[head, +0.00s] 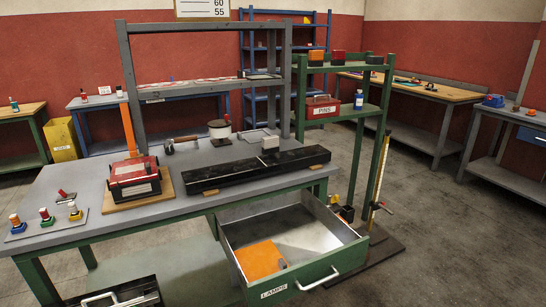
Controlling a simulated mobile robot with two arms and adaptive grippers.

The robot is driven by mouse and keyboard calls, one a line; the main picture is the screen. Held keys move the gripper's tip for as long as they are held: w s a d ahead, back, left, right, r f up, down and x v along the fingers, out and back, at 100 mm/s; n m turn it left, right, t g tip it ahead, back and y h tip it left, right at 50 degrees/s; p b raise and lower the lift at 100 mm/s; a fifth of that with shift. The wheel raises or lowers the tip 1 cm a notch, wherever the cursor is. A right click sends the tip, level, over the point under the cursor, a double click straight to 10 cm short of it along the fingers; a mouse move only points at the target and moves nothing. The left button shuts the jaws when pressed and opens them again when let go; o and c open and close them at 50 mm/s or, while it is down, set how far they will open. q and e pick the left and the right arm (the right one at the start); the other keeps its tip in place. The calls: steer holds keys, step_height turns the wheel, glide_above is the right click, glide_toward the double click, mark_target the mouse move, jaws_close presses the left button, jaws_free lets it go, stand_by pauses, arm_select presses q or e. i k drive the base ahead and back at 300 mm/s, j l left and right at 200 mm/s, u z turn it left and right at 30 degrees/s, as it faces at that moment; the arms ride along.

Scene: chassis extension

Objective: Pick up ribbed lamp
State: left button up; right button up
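I cannot tell for sure which thing is the ribbed lamp. An open green drawer (318,273) labelled LAMPS sticks out under the workbench at the front. An orange flat block (260,259) lies in it, with a small dark piece (282,265) at its right edge; no ribs can be made out on either. On the bench at far left, several small coloured lamp-like pieces, one with an orange top (15,220), stand on a grey plate (30,232). Neither of my grippers is in view.
The grey bench (90,190) holds a red-black box (135,180) on a board, a long black channel (255,168) and a white-topped spool (219,130). A green shelf (340,112) with a red PINS bin (323,107) stands behind right. Floor at right (450,240) is clear.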

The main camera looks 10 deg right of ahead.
mark_target(271, 144)
steer(key=k+u, duration=0.15)
steer(key=u, duration=0.3)
steer(key=k+j+u, duration=0.1)
steer(key=u, duration=0.3)
steer(key=k+j+u, duration=0.15)
steer(key=u, duration=0.3)
steer(key=l+u, duration=0.9)
steer(key=k+l+u, duration=0.2)
steer(key=l+u, duration=0.25)
steer(key=k+l, duration=0.15)
steer(key=l, duration=0.25)
steer(key=k+l, duration=0.1)
steer(key=l, duration=0.3)
steer(key=k+l, duration=0.15)
steer(key=l, duration=0.25)
steer(key=k+l, duration=0.1)
steer(key=l, duration=0.3)
steer(key=k+l, duration=0.15)
steer(key=l, duration=0.25)
steer(key=k+l, duration=0.1)
steer(key=l, duration=0.3)
steer(key=k+l, duration=0.15)
steer(key=l, duration=0.25)
steer(key=k+l, duration=0.1)
steer(key=l, duration=0.3)
